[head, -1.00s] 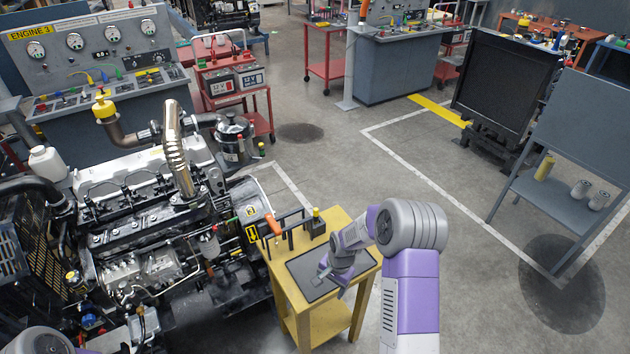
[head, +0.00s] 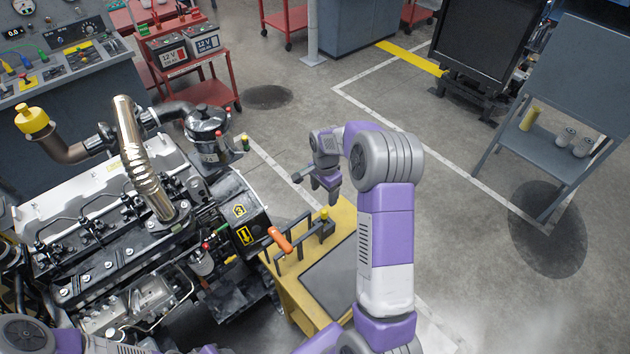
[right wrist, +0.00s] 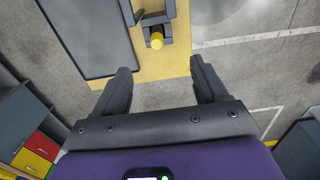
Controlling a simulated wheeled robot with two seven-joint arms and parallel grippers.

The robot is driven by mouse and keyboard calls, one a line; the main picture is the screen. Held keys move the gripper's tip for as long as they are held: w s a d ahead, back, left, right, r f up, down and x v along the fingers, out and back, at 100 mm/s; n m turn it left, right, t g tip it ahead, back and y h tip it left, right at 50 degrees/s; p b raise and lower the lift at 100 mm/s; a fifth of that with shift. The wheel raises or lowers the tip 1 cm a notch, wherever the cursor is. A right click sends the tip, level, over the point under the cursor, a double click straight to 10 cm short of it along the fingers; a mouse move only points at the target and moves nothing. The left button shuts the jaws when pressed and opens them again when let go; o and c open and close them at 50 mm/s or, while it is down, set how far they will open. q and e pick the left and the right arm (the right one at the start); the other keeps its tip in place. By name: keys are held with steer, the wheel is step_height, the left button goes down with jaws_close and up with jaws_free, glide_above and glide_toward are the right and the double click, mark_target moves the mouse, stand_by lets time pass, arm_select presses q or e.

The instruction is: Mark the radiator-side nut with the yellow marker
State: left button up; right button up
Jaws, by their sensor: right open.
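The yellow marker (head: 323,213) stands upright in a small dark holder (head: 323,229) on the yellow table. Its round yellow top also shows in the right wrist view (right wrist: 156,40). My right gripper (head: 325,194) is open and empty, pointing down near the table's far end. In the right wrist view the marker appears ahead between the two open fingers (right wrist: 160,78), apart from them. The engine (head: 105,240) fills the left; I cannot single out the radiator-side nut on it. Part of my left arm shows at the lower left, its gripper out of view.
The yellow table (head: 290,291) carries a dark mat (head: 328,272) and a rack with an orange-handled tool (head: 280,240), close to the engine. A red cart with batteries (head: 185,62) stands behind. A grey shelf (head: 545,140) stands at right. The floor between is clear.

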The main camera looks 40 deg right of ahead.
mark_target(324, 211)
steer(key=shift+s+f+b, duration=0.3)
steer(key=shift+s+f, duration=0.05)
steer(key=shift+s, duration=0.1)
step_height(324, 211, down, 3)
steer(key=shift+w+f+b, duration=0.15)
steer(key=shift+f+b, duration=0.05)
steer(key=shift+b, duration=0.85)
arm_select(q)
step_height(324, 211, down, 8)
steer(key=b, duration=0.4)
steer(key=shift+s+r+b, duration=0.2)
steer(key=shift+s+b, duration=0.05)
steer(key=shift+b, duration=0.15)
arm_select(e)
steer(key=shift+f, duration=3.35)
jaws_close()
